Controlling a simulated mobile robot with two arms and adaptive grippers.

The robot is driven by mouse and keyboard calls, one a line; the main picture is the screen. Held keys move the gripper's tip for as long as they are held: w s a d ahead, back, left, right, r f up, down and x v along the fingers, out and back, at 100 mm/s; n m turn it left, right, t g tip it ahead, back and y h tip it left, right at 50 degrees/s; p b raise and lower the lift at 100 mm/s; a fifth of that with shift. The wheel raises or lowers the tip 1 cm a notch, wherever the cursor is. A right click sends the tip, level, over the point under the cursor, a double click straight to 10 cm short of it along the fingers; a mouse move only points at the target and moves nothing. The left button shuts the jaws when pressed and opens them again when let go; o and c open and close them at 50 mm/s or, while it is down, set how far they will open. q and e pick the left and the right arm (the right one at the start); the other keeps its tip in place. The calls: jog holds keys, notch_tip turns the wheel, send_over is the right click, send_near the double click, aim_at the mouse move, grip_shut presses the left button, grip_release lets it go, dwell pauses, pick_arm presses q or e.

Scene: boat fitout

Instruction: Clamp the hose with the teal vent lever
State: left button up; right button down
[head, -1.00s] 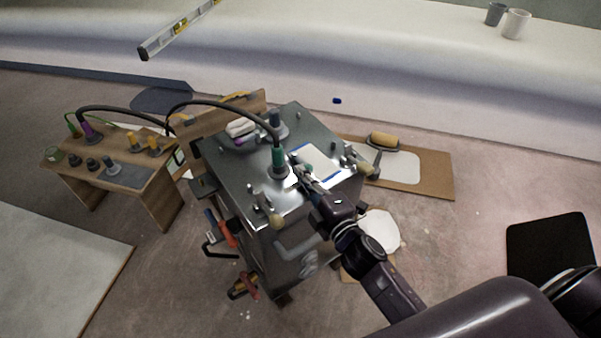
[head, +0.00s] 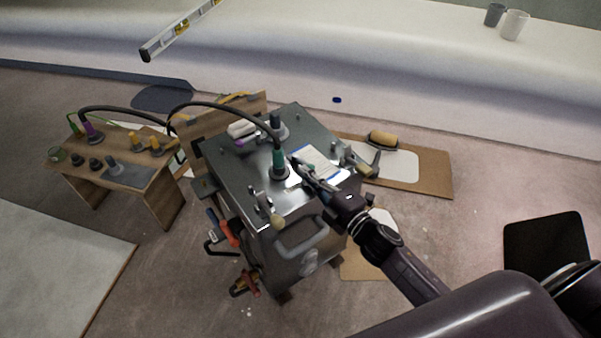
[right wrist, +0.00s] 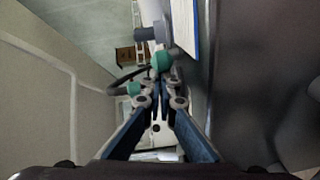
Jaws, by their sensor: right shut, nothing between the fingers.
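The dark hose (head: 222,103) arches from the small wooden bench to the metal cabinet. Its teal end fitting (head: 279,158) stands upright on a grey port on the cabinet top. A teal knob, seemingly the vent lever's, shows in the right wrist view (right wrist: 161,61) just beyond my fingertips; the rest of the lever is mostly hidden. My right gripper (head: 297,163) is shut and empty above the cabinet top, right of the teal fitting. It also shows in the right wrist view (right wrist: 161,80). I cannot tell whether it touches the knob. My left gripper is out of view.
The metal cabinet (head: 228,168) also carries a blue-edged white sheet (head: 325,160), a grey capped port (head: 276,124) and latches with tan knobs (head: 277,221). The wooden bench (head: 160,197) stands left. Tools hang on the cabinet's left side.

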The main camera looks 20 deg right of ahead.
aim_at(314, 168)
jog(key=shift+w+d+n+y+p, duration=0.1)
jog(key=shift+d+n+y+p, duration=0.25)
jog(key=shift+d+n+y, duration=0.2)
jog(key=shift+w+d+n+g+y, duration=0.1)
jog(key=shift+d+n+g+y, duration=0.2)
jog(key=shift+g+y, duration=0.15)
jog(key=shift+d, duration=0.15)
jog(key=shift+w+d, duration=0.25)
jog(key=shift+d, duration=0.25)
jog(key=shift+w+d+p, duration=0.3)
jog(key=shift+w+d, duration=0.25)
jog(key=shift+d, duration=0.15)
jog(key=shift+w+d, duration=0.6)
jog(key=shift+w, duration=0.15)
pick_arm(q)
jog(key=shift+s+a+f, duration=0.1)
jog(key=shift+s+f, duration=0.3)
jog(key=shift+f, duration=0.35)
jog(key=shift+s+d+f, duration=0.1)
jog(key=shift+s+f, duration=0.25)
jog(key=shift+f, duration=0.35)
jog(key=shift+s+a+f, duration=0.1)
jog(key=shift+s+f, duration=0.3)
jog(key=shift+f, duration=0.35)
pick_arm(e)
jog(key=shift+w+d, duration=0.15)
jog(key=shift+w, duration=0.05)
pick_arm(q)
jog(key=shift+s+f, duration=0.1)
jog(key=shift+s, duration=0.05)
